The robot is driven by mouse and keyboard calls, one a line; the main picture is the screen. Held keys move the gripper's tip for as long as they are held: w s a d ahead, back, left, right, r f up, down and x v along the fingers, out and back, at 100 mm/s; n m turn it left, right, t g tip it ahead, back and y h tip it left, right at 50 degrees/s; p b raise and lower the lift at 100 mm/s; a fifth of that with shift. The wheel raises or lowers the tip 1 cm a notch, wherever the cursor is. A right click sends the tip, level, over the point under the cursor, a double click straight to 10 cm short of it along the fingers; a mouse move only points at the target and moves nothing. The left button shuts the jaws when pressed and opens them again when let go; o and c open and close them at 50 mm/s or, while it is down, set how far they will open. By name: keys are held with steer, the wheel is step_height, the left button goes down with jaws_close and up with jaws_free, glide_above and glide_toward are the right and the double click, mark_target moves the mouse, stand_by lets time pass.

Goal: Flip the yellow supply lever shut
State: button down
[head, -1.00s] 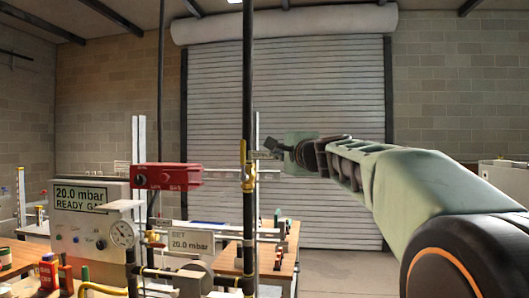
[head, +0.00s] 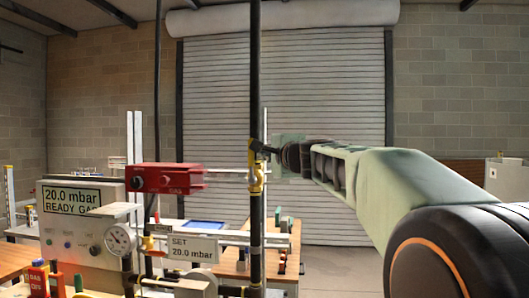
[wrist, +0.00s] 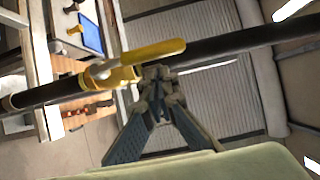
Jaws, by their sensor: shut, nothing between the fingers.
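The yellow lever (head: 252,155) sits on a brass valve (head: 256,182) on a black vertical pipe (head: 256,90). It points up, nearly along the pipe. In the wrist view, the lever (wrist: 152,52) extends from the valve body (wrist: 108,76), slightly angled to the pipe. My gripper (head: 268,150) is just right of the lever and pipe in the head view. In the wrist view, its shut, empty fingertips (wrist: 158,74) are right beside the lever, near its valve end. I cannot tell whether they touch it.
A red box (head: 166,178) with a thin rod stands left of the pipe. A panel reading 20.0 mbar (head: 78,200), a gauge (head: 119,238) and a SET sign (head: 192,248) are lower left. A roller shutter (head: 330,100) stands behind, and the space before it looks open.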

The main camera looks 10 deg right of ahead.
steer(key=shift+a, duration=0.35)
steer(key=shift+a+r+p, duration=0.1)
steer(key=shift+r+p, duration=0.2)
steer(key=shift+p, duration=0.2)
